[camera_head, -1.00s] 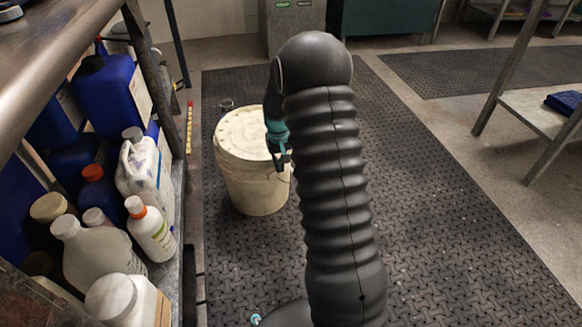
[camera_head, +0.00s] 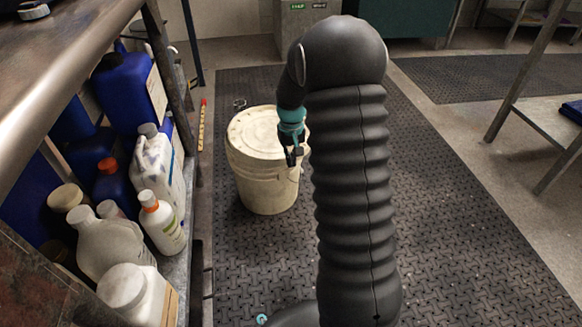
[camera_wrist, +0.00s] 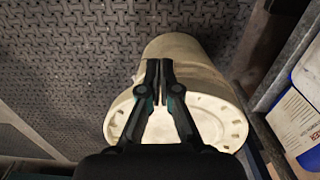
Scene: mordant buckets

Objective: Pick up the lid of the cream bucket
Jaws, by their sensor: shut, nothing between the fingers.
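The cream bucket (camera_head: 265,190) stands upright on the dark mat, with its round cream lid (camera_head: 252,130) on top. My gripper (camera_head: 293,160) is in front of the bucket's right side, near the lid's edge; the head view does not show whether it touches. In the wrist view the gripper (camera_wrist: 160,68) is shut and empty, its fingers pointing across the bucket's wall (camera_wrist: 190,52). The notched lid rim (camera_wrist: 232,122) lies on both sides of the fingers.
A shelf at left holds blue jugs (camera_head: 130,90), a white jug (camera_head: 155,165) and several bottles (camera_head: 160,222). A metal counter (camera_head: 60,75) overhangs it. The patterned mat (camera_head: 450,250) is clear right of my arm. A table leg (camera_head: 520,75) stands at far right.

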